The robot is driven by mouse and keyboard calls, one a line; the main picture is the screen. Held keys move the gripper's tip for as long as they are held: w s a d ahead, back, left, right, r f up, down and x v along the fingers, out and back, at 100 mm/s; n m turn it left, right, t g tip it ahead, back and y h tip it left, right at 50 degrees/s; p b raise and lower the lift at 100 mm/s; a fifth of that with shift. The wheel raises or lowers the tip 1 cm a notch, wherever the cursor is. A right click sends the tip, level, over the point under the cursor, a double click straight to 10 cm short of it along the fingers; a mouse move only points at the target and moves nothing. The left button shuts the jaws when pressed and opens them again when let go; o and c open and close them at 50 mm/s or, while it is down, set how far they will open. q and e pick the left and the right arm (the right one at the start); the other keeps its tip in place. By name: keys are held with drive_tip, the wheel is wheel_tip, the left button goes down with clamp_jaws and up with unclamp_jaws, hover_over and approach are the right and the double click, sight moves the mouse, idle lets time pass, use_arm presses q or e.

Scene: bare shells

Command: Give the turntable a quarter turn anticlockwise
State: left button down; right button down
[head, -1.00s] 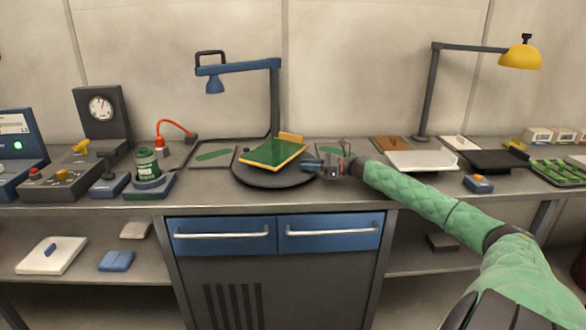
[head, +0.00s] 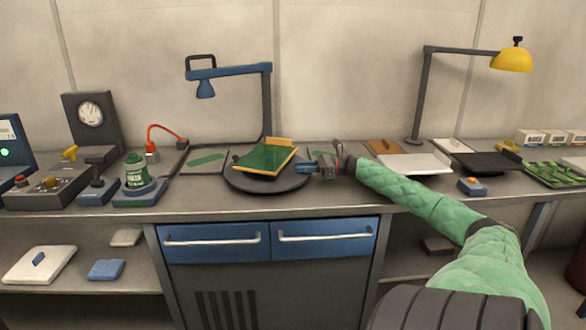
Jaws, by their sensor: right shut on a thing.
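The turntable (head: 240,183) is a dark round plate on the bench, left of my right gripper. A green board with yellow edges (head: 265,159) lies on it, with a yellow strip at its back. My right gripper (head: 313,167) reaches in from the right and is shut on this handle. The fingertips are small in the view and partly hide the handle. My left gripper is not in view.
A blue desk lamp (head: 266,105) stands behind the turntable. A white tray (head: 415,164), a black tray (head: 490,162) and a button box (head: 472,186) are to the right. Bench front is clear before the turntable.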

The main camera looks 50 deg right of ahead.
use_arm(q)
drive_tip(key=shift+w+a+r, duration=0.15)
use_arm(e)
drive_tip(key=shift+d, duration=0.1)
idle(0.3)
drive_tip(key=c, duration=1.3)
unclamp_jaws()
wheel_tip(320, 180, up, 4)
drive_tip(key=shift+b, duration=0.35)
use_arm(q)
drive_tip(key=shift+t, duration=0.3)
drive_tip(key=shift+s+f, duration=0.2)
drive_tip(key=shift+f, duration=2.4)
use_arm(e)
drive_tip(key=s+d+r, duration=0.1)
drive_tip(key=s+r, duration=0.6)
drive_tip(key=s, duration=0.4)
drive_tip(key=shift+s, duration=0.3)
drive_tip(key=shift+d, duration=0.15)
